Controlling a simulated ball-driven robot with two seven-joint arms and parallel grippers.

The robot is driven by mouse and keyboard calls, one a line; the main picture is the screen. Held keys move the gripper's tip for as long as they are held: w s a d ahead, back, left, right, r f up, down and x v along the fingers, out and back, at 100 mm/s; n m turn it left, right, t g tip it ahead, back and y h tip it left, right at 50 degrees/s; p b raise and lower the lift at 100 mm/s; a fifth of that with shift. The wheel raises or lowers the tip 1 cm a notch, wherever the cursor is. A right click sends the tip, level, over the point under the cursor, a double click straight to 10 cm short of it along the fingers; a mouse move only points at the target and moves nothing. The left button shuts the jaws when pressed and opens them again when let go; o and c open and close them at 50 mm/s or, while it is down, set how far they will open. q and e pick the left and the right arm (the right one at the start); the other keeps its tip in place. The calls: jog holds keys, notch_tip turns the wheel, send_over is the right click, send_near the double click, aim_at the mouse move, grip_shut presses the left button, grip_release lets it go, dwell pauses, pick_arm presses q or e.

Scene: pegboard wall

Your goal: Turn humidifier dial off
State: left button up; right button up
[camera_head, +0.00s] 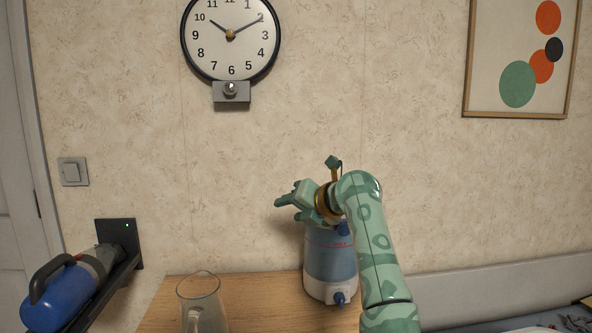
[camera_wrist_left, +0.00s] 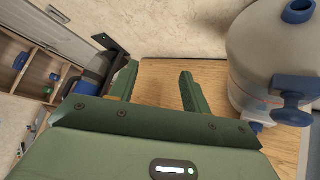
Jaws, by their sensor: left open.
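The humidifier (camera_head: 330,262) stands upright on the wooden table, with a blue tank and a white base. Its blue dial (camera_head: 340,298) is on the front of the base. My left gripper (camera_head: 284,207) is open and empty, above and to the left of the humidifier's top, apart from the dial. My forearm and wrist hide part of the humidifier's upper right. In the left wrist view the open fingers (camera_wrist_left: 158,82) have bare table between them, and the humidifier (camera_wrist_left: 258,55) is to their right. Its blue parts show there, but which way the dial is turned cannot be told.
A clear glass pitcher (camera_head: 203,300) stands on the table (camera_head: 262,292), left of the humidifier. A blue cylindrical device (camera_head: 62,292) sits in a black wall holder at lower left. A clock (camera_head: 231,38) and a picture (camera_head: 520,55) hang above. The table between pitcher and humidifier is clear.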

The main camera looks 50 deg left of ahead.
pick_arm(q)
notch_tip(320, 180, up, 9)
jog(key=m+y, duration=0.3)
jog(key=y, duration=0.2)
jog(key=shift+w+g, duration=0.4)
